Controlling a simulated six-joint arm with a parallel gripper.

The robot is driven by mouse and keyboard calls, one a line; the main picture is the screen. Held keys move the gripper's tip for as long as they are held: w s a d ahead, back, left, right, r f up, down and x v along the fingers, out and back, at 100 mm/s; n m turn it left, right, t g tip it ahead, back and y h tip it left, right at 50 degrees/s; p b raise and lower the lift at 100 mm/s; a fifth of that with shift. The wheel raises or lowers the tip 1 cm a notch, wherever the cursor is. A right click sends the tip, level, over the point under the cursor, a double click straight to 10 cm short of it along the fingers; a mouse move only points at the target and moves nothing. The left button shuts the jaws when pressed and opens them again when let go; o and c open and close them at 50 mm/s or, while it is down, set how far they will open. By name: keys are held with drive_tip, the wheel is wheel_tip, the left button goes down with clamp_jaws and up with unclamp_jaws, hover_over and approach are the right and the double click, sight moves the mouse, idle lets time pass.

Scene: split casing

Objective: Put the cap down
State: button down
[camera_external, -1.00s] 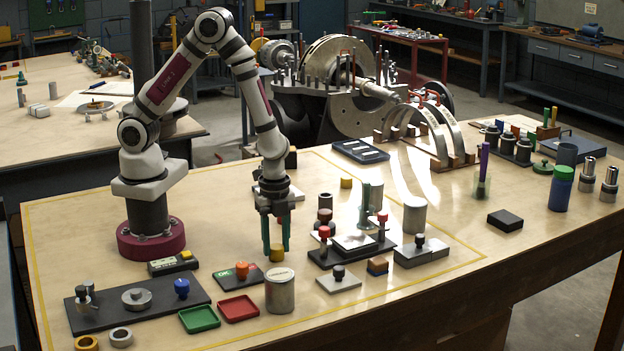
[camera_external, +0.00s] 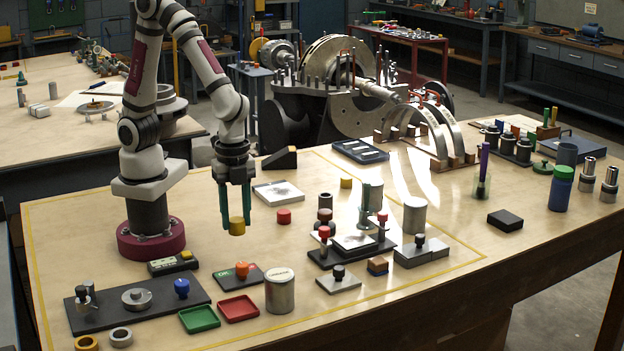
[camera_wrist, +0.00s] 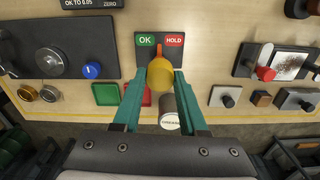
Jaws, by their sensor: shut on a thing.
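The cap looks to be the mustard-yellow cylinder (camera_external: 237,227) between my fingertips. My gripper (camera_external: 237,220) points down with its two green fingers shut on the cap's sides. The cap seems to hang above the bare wood, right of my base; its exact height is hard to tell. In the wrist view, the cap (camera_wrist: 160,80) sits between the teal fingers (camera_wrist: 160,86) and covers part of the OK/HOLD board (camera_wrist: 146,56) and its orange knob (camera_wrist: 156,51).
The OK/HOLD board (camera_external: 253,281) lies nearer the camera, beside a metal canister (camera_external: 280,293). Green (camera_external: 199,320) and red (camera_external: 238,309) trays lie in front. A red cylinder (camera_external: 284,216) and a white-topped plate (camera_external: 278,193) stand right of my gripper. Bare table surrounds the cap.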

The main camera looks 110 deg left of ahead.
drive_tip(key=w+a+n, duration=0.3)
drive_tip(key=a+n, duration=0.1)
drive_tip(key=a, duration=0.4)
drive_tip(key=n, duration=1.1)
hover_over(268, 190)
drive_tip(key=f, duration=0.5)
drive_tip(key=shift+d, duration=0.3)
drive_tip(key=shift+a+f, duration=0.2)
drive_tip(key=shift+f, duration=1.9)
drive_tip(key=shift+c, duration=2.2)
unclamp_jaws()
drive_tip(key=shift+f, duration=0.1)
